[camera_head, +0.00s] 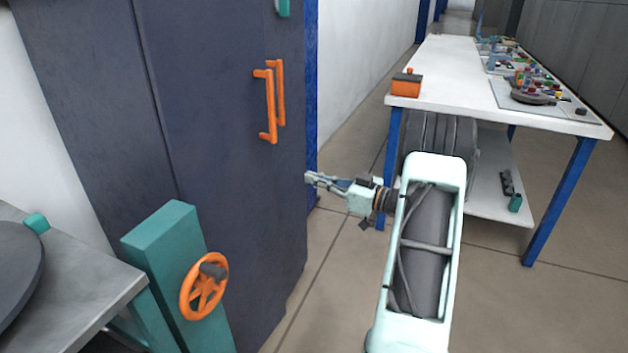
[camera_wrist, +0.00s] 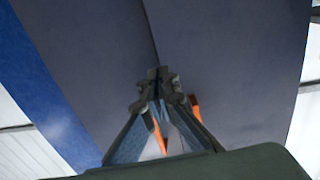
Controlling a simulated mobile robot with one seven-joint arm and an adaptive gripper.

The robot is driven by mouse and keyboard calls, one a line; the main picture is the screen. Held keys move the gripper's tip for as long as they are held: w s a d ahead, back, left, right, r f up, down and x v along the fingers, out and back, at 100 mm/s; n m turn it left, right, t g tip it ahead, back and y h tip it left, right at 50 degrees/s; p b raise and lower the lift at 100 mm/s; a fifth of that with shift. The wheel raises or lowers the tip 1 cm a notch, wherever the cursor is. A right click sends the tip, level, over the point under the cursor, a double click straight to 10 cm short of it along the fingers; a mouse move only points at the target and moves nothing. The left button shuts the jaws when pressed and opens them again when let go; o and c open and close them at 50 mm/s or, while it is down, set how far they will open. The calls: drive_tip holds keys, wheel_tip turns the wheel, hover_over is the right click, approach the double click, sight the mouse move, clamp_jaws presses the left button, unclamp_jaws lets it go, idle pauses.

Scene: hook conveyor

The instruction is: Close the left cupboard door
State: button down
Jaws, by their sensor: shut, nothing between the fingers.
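The dark blue-grey cupboard fills the left half of the head view. Its left door (camera_head: 210,110) has an orange vertical handle (camera_head: 267,105) near its right edge. A second orange handle (camera_head: 281,92) stands just behind it. The left door looks flush or nearly so; I cannot tell whether a small gap remains. My gripper (camera_head: 308,178) is shut and empty, to the right of and lower than the handles, by the cupboard's right edge. In the wrist view, the closed fingertips (camera_wrist: 158,74) lie over the line between two dark panels, and orange handle parts (camera_wrist: 195,106) show behind the fingers.
A teal post (camera_head: 165,245) with an orange handwheel (camera_head: 204,287) stands before the cupboard, beside a grey bench (camera_head: 85,285). A white table (camera_head: 455,75) with blue legs and small parts is at the right. Floor shows between cupboard and table.

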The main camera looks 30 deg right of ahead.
sight(273, 166)
drive_tip(key=b+x, duration=0.2)
drive_tip(key=x, duration=0.7)
drive_tip(key=shift+w+a+f, duration=0.1)
drive_tip(key=shift+w+a, duration=0.05)
drive_tip(key=shift+w, duration=0.2)
drive_tip(key=shift+w+a, duration=0.25)
drive_tip(key=shift+w, duration=0.2)
drive_tip(key=shift+w+a, duration=0.1)
drive_tip(key=shift+w, duration=0.1)
drive_tip(key=shift+x, duration=0.9)
